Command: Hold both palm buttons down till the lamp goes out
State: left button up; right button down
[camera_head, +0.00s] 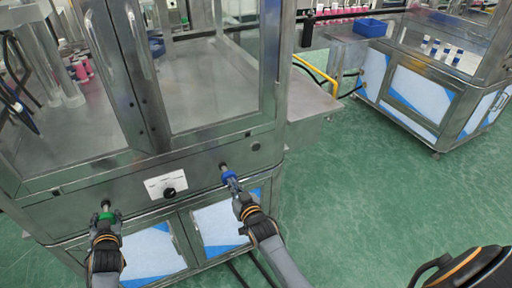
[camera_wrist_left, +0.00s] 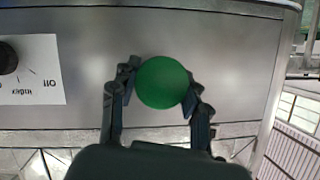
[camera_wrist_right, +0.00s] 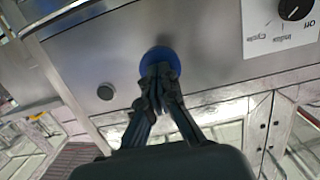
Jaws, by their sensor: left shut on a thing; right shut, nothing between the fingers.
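The green palm button (camera_head: 106,216) is on the left of the machine's front panel. My left gripper (camera_head: 105,222) is shut on it; the left wrist view shows a finger on each side of the green disc (camera_wrist_left: 162,82). The blue palm button (camera_head: 229,176) is right of the dial. My right gripper (camera_head: 233,186) is shut and empty, its fingertips in front of the blue disc (camera_wrist_right: 158,56) and overlapping it. I cannot tell whether either button is pressed in. No lit lamp is clearly visible.
A white plate with a black selector dial (camera_head: 169,192) sits between the buttons. A small dark round fitting (camera_wrist_right: 105,92) is beside the blue button; its kind is unclear. Glass doors (camera_head: 200,85) rise above the panel. Green floor (camera_head: 350,190) is open to the right, before another cabinet (camera_head: 410,90).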

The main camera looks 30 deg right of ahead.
pick_arm(q)
jog(key=shift+w+r, duration=0.25)
jog(key=shift+r, duration=0.3)
pick_arm(e)
jog(key=shift+w+r, duration=0.1)
jog(key=shift+r, duration=0.35)
pick_arm(q)
jog(key=shift+w+f, duration=0.1)
jog(key=shift+f, duration=0.05)
pick_arm(e)
jog(key=shift+s+f, duration=0.2)
jog(key=shift+s, duration=1.05)
jog(key=shift+s+f, duration=0.2)
jog(key=shift+s, duration=1)
pick_arm(q)
jog(key=o, duration=1.2)
jog(key=shift+f, duration=0.25)
pick_arm(e)
jog(key=s, duration=0.5)
jog(key=shift+s+r, duration=0.35)
pick_arm(q)
jog(key=shift+f, duration=0.1)
